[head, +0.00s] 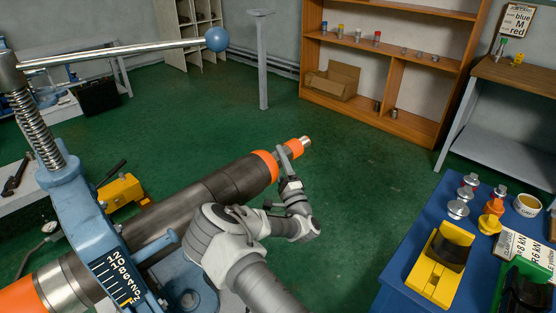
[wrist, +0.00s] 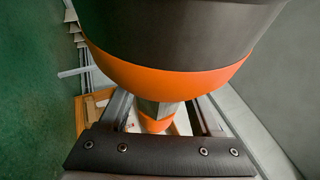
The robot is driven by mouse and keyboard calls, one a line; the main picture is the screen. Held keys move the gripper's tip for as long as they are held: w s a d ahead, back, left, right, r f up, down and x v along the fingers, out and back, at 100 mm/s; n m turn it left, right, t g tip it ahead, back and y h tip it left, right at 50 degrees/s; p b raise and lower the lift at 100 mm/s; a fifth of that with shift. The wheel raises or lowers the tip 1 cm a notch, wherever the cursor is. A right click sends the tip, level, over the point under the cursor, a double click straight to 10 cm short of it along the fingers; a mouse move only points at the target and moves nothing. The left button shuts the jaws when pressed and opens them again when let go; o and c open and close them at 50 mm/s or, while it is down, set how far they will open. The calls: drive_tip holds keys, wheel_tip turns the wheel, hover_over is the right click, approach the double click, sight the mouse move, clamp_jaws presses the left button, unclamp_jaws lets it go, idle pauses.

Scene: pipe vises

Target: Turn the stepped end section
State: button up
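The long dark pipe (head: 229,184) lies clamped in the blue vise (head: 85,218) and points up to the right. Its stepped end section has an orange collar (head: 268,163), a narrower grey neck and an orange ring with a metal tip (head: 306,141). My gripper (head: 287,158) is at this narrow end. In the wrist view, the grey neck (wrist: 158,108) and the smaller orange ring (wrist: 155,124) lie between my two fingers (wrist: 163,106). The fingers stand apart on either side, with small gaps seeming to show. The dark body and wide orange band fill the top.
A blue table (head: 401,267) at the right holds a yellow device (head: 441,262), metal parts, a cup (head: 527,205) and labels. A brown shelf (head: 388,75) and a grey post (head: 262,62) stand behind. The vise's long handle (head: 125,52) extends at upper left. Green floor beyond the pipe is clear.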

drive_tip(key=c, duration=0.7)
drive_tip(key=shift+o, duration=0.2)
drive_tip(key=shift+f+t+b, duration=0.2)
drive_tip(key=shift+t+b, duration=0.2)
drive_tip(key=shift+b, duration=0.1)
